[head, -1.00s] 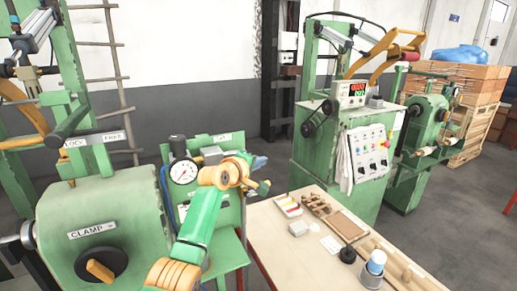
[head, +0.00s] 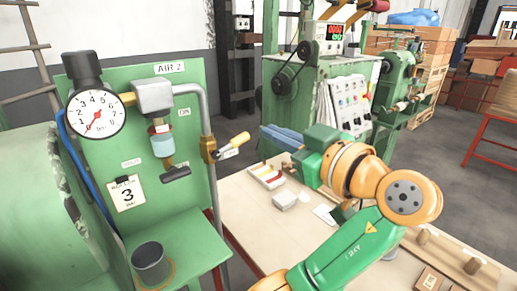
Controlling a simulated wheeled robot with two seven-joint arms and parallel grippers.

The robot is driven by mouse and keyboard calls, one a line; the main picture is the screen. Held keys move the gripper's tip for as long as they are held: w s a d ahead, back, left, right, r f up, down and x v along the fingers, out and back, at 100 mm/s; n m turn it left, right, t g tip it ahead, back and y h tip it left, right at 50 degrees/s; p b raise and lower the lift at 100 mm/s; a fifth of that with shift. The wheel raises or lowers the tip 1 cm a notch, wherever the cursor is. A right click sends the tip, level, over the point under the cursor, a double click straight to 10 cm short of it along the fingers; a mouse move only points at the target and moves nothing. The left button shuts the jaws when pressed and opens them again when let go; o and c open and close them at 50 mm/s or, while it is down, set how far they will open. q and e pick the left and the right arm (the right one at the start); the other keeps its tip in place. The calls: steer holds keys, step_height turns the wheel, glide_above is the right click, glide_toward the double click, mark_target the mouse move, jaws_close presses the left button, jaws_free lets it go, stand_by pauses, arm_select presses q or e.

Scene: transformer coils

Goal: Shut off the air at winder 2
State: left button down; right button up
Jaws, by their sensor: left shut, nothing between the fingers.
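The AIR 2 panel (head: 136,88) stands at the left with a round gauge (head: 96,113). The gauge's red needle points to the lower left, near the low end as far as I can tell. A brass valve (head: 208,149) sits on the grey pipe. Its yellow handle (head: 234,143) sticks out to the right, tilted slightly up, across the vertical pipe. An ON label (head: 184,112) is up and left of the valve; a label under the handle is too small to read. My left gripper (head: 281,137) is shut and empty, right of the handle and apart from it. My right gripper is not in view.
A black cup (head: 150,262) stands on a green shelf below the panel. A card (head: 126,194) showing 3 hangs on the panel. The wooden table (head: 247,222) with small parts lies under my arm. A green machine (head: 291,100) stands behind.

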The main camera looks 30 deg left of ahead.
arm_select(q)
steer(key=s, duration=0.1)
steer(key=p, duration=0.4)
glide_above(231, 145)
steer(key=d, duration=0.3)
steer(key=f, duration=0.3)
steer(key=shift+w+f+n+g+y, duration=0.3)
steer(key=shift+w+f+g, duration=0.05)
steer(key=shift+g, duration=0.05)
